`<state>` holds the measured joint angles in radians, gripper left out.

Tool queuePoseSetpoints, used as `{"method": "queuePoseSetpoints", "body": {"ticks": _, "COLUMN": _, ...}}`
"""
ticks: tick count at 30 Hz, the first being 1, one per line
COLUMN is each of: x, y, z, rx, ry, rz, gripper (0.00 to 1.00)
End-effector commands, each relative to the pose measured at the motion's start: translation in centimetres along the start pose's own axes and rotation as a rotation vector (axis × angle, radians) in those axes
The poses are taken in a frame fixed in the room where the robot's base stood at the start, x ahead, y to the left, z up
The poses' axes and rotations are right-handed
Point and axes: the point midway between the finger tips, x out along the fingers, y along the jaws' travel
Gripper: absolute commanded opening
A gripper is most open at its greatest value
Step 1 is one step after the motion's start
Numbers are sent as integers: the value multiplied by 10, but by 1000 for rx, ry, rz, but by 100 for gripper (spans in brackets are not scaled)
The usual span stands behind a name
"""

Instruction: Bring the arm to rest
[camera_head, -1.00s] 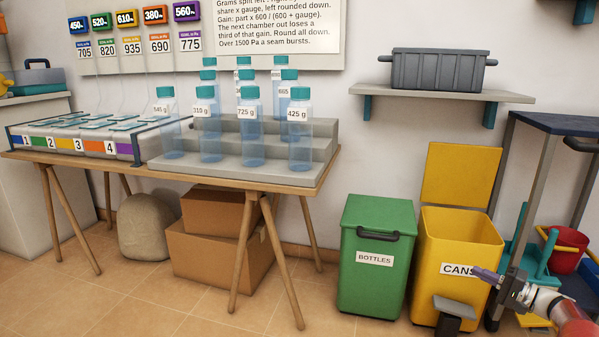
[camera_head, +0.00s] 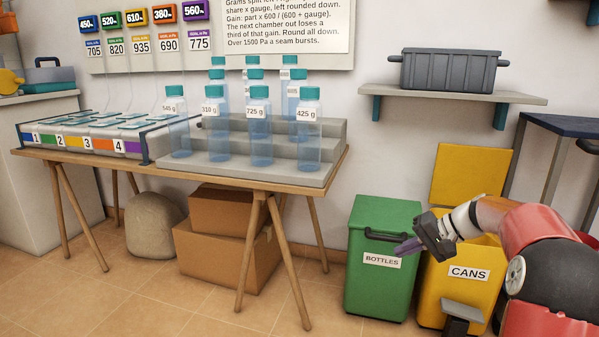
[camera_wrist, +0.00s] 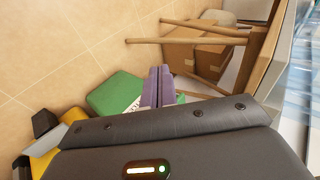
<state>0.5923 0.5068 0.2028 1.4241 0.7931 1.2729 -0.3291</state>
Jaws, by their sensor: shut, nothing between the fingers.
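My gripper (camera_head: 408,247) is in the right half of the head view, in front of the green bottles bin and the yellow cans bin. Its purple fingers are closed together and hold nothing. My red and black arm reaches in from the right edge and hides part of the yellow bin. In the wrist view the closed fingers (camera_wrist: 158,85) point over the green bin.
The green bin (camera_head: 372,295) and yellow bin (camera_head: 440,300) stand on the tiled floor. A wooden trestle table (camera_head: 255,181) carries several bottles. Cardboard boxes (camera_head: 225,255) lie beneath it. A wall shelf (camera_head: 450,94) holds a grey crate (camera_head: 448,70).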

Motion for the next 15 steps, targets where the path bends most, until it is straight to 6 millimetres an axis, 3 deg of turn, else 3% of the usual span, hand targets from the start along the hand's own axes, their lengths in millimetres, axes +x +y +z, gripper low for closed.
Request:
{"method": "queuePoseSetpoints", "body": {"ticks": 1, "x": 0, "y": -19, "z": 24, "rx": -31, "ry": -10, "rz": 63, "gripper": 0}}
{"method": "queuePoseSetpoints", "body": {"ticks": 6, "x": -4, "y": -53, "z": 102, "rx": -116, "ry": -14, "rz": 265, "gripper": 0}}
{"method": "queuePoseSetpoints", "body": {"ticks": 10, "x": -13, "y": -64, "z": 163, "rx": -189, "ry": 7, "rz": 398, "gripper": 0}}
{"method": "queuePoseSetpoints", "body": {"ticks": 15, "x": -30, "y": -61, "z": 239, "rx": -292, "ry": 59, "rz": 541, "gripper": 0}}
